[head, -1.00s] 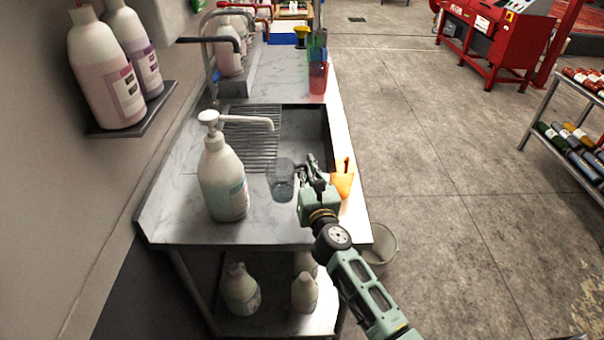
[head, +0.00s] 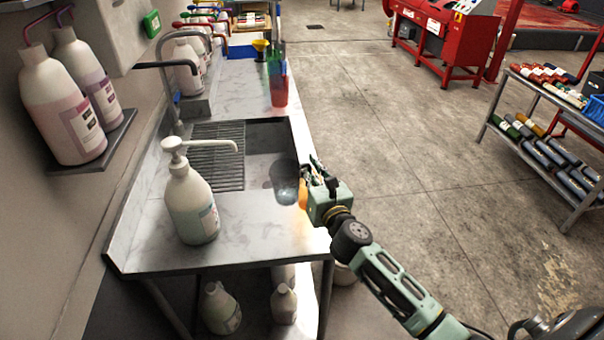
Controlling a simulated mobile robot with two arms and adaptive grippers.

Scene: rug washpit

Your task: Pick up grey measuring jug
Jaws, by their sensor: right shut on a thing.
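The grey measuring jug (head: 285,182) is smoky and see-through. In the head view it is upright at the right side of the sink counter, in front of the basin. My right gripper (head: 314,176) is at its right side and shut on it; the fingertips are partly hidden. The jug seems raised off the counter, though the gap under it is hard to see. An orange jug (head: 303,194) stands at the counter's right edge, mostly hidden behind the grey jug and my gripper. My left gripper is not in view.
A white pump bottle (head: 190,205) stands on the counter (head: 245,225) left of the jug. The sink basin (head: 266,136) and a tap (head: 165,80) lie beyond. A red jug (head: 278,90) stands farther back. Open floor (head: 430,180) lies to the right.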

